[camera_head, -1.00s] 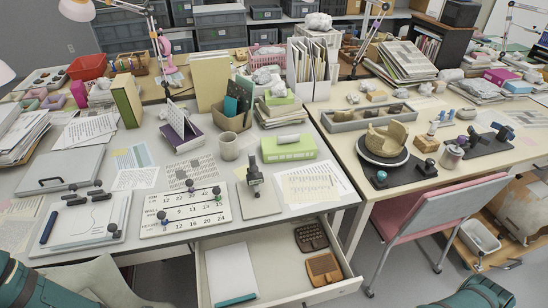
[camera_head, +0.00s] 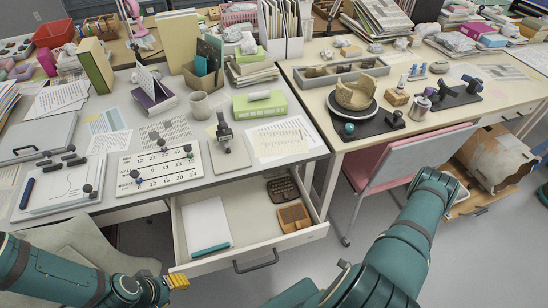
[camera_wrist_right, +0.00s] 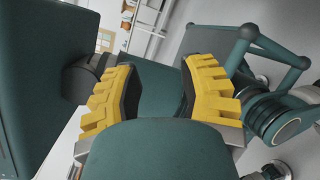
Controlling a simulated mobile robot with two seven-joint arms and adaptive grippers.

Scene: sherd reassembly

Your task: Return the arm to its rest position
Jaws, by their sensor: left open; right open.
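My right arm (camera_head: 408,240) reaches in from the bottom of the head view, bent, in front of the pink chair. Its gripper cannot be made out there. In the right wrist view my right gripper (camera_wrist_right: 160,85) is open, its two yellow fingers apart with nothing between them. Teal parts of my own body fill much of that view. My left gripper (camera_head: 178,283) shows its yellow fingers at the bottom left of the head view, in front of the open drawer, open and apart from the things there.
A pulled-out drawer (camera_head: 252,247) with a white pad (camera_head: 207,225) juts out beside my left gripper. The pink chair (camera_head: 395,160) stands close to my right arm. A cardboard box (camera_head: 497,160) is at the right. Bare floor (camera_head: 480,255) shows at the lower right.

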